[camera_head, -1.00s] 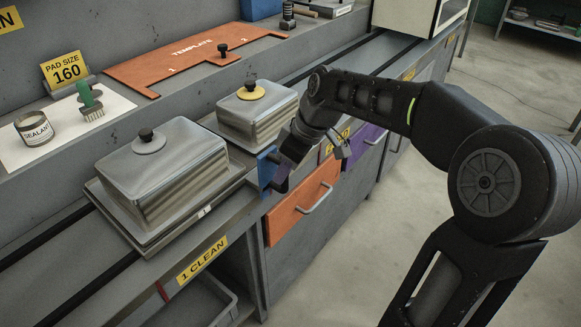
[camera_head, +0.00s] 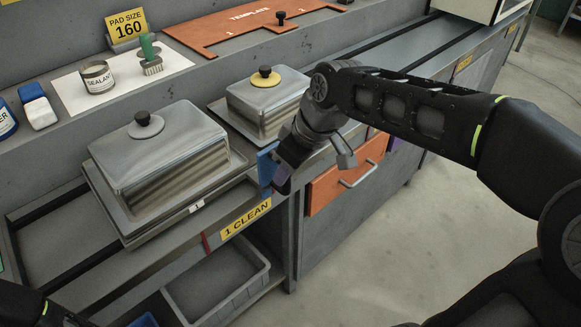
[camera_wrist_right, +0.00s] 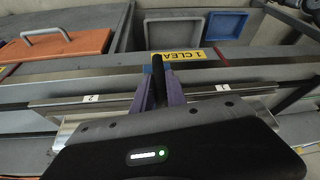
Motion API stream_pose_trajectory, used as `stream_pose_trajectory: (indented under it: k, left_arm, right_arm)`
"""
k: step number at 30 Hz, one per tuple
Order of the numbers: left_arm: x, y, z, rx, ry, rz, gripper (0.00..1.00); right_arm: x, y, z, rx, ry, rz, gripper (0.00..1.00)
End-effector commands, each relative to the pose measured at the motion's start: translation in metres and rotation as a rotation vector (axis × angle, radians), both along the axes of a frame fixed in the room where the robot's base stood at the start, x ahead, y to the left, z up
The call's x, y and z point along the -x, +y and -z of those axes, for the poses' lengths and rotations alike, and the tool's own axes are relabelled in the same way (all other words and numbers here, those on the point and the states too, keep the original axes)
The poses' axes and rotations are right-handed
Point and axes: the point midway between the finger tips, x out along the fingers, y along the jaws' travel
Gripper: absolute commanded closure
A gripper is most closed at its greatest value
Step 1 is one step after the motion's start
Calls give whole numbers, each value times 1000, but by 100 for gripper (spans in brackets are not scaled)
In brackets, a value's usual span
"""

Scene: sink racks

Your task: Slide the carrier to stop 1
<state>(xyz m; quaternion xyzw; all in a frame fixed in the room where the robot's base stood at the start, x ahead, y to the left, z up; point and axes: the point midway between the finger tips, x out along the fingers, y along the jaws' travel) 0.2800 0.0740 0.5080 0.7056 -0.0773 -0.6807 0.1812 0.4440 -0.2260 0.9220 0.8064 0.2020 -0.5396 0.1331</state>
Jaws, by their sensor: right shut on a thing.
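The carrier (camera_head: 140,228) is a long metal tray on the counter rails. It bears two lidded steel boxes, one with a grey knob disc (camera_head: 150,150) and one with a yellow disc (camera_head: 265,88). Its front edge has tags 1 and 2 in the right wrist view (camera_wrist_right: 240,88). My right gripper (camera_head: 283,180) is at the front edge between the boxes, beside a blue plate (camera_head: 267,163). In the right wrist view its purple fingers close on a dark handle post (camera_wrist_right: 158,72). The yellow "1 CLEAN" label (camera_head: 246,218) is just left of the gripper. My left gripper is out of view.
A red mark (camera_head: 207,243) on the counter edge sits just below the carrier's tag 1. The rails at the left are bare. A grey bin (camera_head: 215,285) is below.

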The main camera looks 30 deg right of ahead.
Motion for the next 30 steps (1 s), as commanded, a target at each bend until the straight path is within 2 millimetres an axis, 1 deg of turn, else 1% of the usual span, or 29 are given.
stream_pose_trajectory:
  k: [4, 5, 12, 19, 23, 26, 30]
  left_arm:
    - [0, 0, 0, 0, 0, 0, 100]
    - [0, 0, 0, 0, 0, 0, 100]
    - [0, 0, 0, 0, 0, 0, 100]
    - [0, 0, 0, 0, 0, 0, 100]
    - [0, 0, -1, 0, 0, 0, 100]
    - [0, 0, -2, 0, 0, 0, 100]
    - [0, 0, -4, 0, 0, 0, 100]
  right_arm:
    - [0, 0, 0, 0, 0, -1, 100]
    - [0, 0, 0, 0, 0, -1, 82]
    - [0, 0, 0, 0, 0, -1, 62]
    - [0, 0, 0, 0, 0, 0, 62]
    - [1, -1, -5, 0, -1, 0, 62]
    - [4, -3, -15, 0, -4, 1, 62]
    - [11, -7, -36, 1, -5, 0, 62]
